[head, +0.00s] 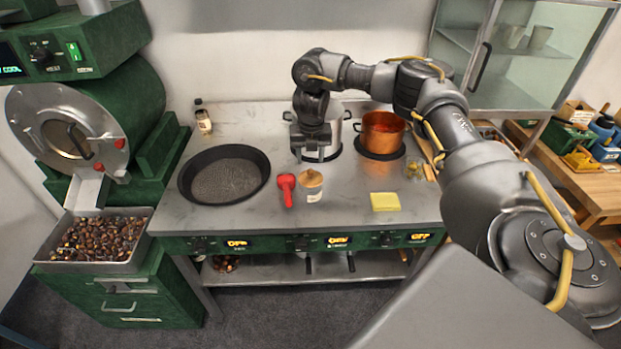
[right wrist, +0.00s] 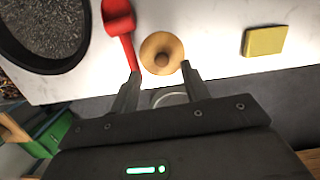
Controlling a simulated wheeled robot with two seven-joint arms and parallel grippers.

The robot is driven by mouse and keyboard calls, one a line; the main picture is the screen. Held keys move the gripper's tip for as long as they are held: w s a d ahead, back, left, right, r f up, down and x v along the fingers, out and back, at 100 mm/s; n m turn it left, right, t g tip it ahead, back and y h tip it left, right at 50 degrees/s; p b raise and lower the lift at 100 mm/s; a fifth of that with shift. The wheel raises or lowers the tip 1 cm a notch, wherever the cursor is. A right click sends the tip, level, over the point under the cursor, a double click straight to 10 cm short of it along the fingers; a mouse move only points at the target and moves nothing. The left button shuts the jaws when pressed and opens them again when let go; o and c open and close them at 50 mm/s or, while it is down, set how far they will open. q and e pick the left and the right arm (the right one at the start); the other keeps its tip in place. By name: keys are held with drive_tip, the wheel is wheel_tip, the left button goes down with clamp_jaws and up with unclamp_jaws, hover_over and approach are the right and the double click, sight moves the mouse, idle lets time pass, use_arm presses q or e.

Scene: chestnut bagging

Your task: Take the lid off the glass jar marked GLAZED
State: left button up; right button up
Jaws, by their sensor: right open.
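A small glass jar (head: 313,194) with a white label stands upright on the steel worktop; the label is too small to read. Its round wooden lid (head: 311,178) with a knob sits on top. My right gripper (head: 313,158) points down above and slightly behind the jar in the head view. In the right wrist view the gripper (right wrist: 160,73) is open and empty. Its fingertips lie just short of the lid (right wrist: 162,53), one toward each side, apart from it. My left gripper is not in view.
A red scoop (head: 287,187) lies close left of the jar, and a dark pan (head: 223,174) is further left. A yellow sponge (head: 385,202) lies to the right. A steel pot (head: 337,132) and a copper pot (head: 382,133) stand behind. The worktop's front edge is near the jar.

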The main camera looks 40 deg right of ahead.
sight(310, 170)
drive_tip(key=f, duration=0.5)
drive_tip(key=shift+w+d, duration=0.1)
drive_tip(key=shift+d, duration=0.1)
drive_tip(key=shift+r, duration=0.1)
drive_tip(key=shift+c, duration=0.5)
clamp_jaws()
